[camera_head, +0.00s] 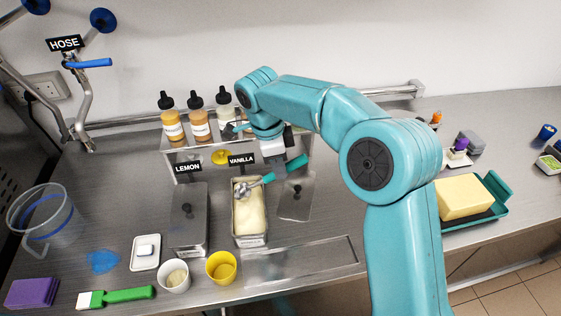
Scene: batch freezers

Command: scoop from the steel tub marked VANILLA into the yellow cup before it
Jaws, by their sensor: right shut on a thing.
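The steel tub marked VANILLA (235,224) stands open, with pale yellow ice cream (251,212) in it. A metal scoop with a teal handle (297,162) slants over the tub, its head (242,191) at the tub's far left part. I cannot tell whether the head touches the ice cream. My right gripper (271,152) is above the back of the tub, shut on the scoop; its fingers are mostly hidden. The yellow cup (221,268) stands upright in front of the tub, apart from it. My left gripper is not in view.
A lidded LEMON tub (187,222) is left of VANILLA. A steel lid (295,204) with a knob lies to the right. A white cup (174,276) stands left of the yellow one. Bottles (198,121) line the back. A butter block (465,198) sits far right.

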